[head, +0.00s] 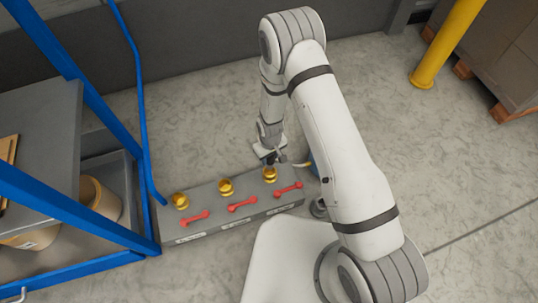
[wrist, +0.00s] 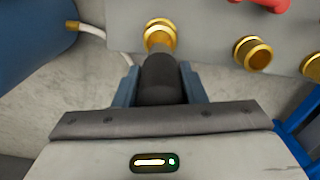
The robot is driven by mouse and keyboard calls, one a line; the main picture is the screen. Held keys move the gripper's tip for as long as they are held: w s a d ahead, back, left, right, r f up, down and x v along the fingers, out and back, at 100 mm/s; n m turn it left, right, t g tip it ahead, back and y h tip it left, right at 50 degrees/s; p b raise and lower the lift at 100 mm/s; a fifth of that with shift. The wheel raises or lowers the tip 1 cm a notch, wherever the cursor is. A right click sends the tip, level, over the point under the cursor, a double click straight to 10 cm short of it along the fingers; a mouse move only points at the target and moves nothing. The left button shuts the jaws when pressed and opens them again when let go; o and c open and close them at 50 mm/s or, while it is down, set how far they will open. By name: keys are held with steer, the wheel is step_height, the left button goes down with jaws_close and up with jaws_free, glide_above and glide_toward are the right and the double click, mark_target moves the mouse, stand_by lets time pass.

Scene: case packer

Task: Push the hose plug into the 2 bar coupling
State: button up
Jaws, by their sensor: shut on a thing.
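A grey block (head: 235,217) on the floor carries three brass couplings: left (head: 180,201), middle (head: 226,187) and right (head: 270,174). Its labels are too small to read, so I cannot tell which is 2 bar. My gripper (head: 268,157) is just behind the right coupling. In the wrist view my gripper (wrist: 160,85) is shut on the dark hose plug (wrist: 160,80). The plug's grey tip points at one brass coupling (wrist: 160,27) and overlaps it; I cannot tell how deep it sits. Two other couplings (wrist: 253,53) (wrist: 312,66) are to its right.
Red levers (head: 242,204) lie in front of the couplings. A white hose (wrist: 92,30) runs from a blue object (wrist: 35,30) beside the block. A blue-framed rack (head: 70,210) stands close at the left. Open floor (head: 200,110) lies behind the block.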

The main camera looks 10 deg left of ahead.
mark_target(270, 166)
steer(key=shift+f+b, duration=2.4)
steer(key=shift+f, duration=1.2)
steer(key=shift+f+b, duration=0.35)
steer(key=shift+f, duration=0.05)
steer(key=o, duration=1.2)
step_height(270, 166, up, 8)
steer(key=p, duration=0.3)
steer(key=shift+f, duration=0.1)
